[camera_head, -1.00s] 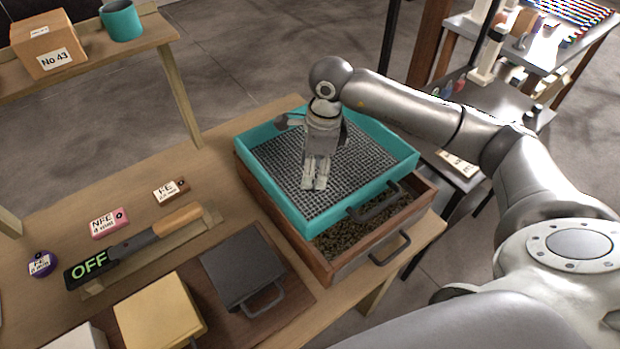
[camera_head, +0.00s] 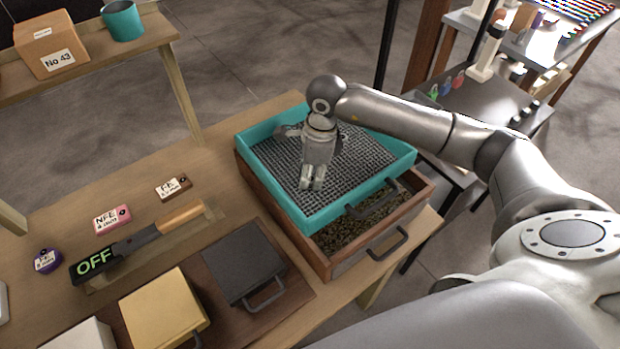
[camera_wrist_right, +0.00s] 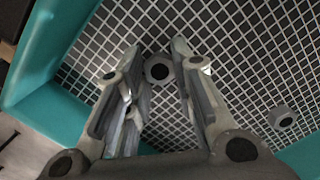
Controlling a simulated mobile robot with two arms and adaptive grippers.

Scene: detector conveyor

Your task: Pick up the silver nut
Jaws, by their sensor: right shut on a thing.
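A grey, silver-looking hex nut (camera_wrist_right: 159,69) shows between the fingertips of my right gripper (camera_wrist_right: 157,55) in the right wrist view. The gripper is shut on this nut, low over the mesh of the teal sieve tray (camera_wrist_right: 55,117). A second grey nut (camera_wrist_right: 282,117) lies on the mesh, apart from the fingers, at the right of that view. In the head view my right gripper (camera_head: 312,184) points down into the teal tray (camera_head: 273,190); the held nut is too small to make out there. My left gripper is not in view.
The teal tray sits on a wooden box (camera_head: 322,262) of brown granules. A dark handled box (camera_head: 243,262), a yellow box (camera_head: 162,310), a black OFF device (camera_head: 95,263) and small labelled tags stand to the left. A shelf (camera_head: 160,40) is at the back left.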

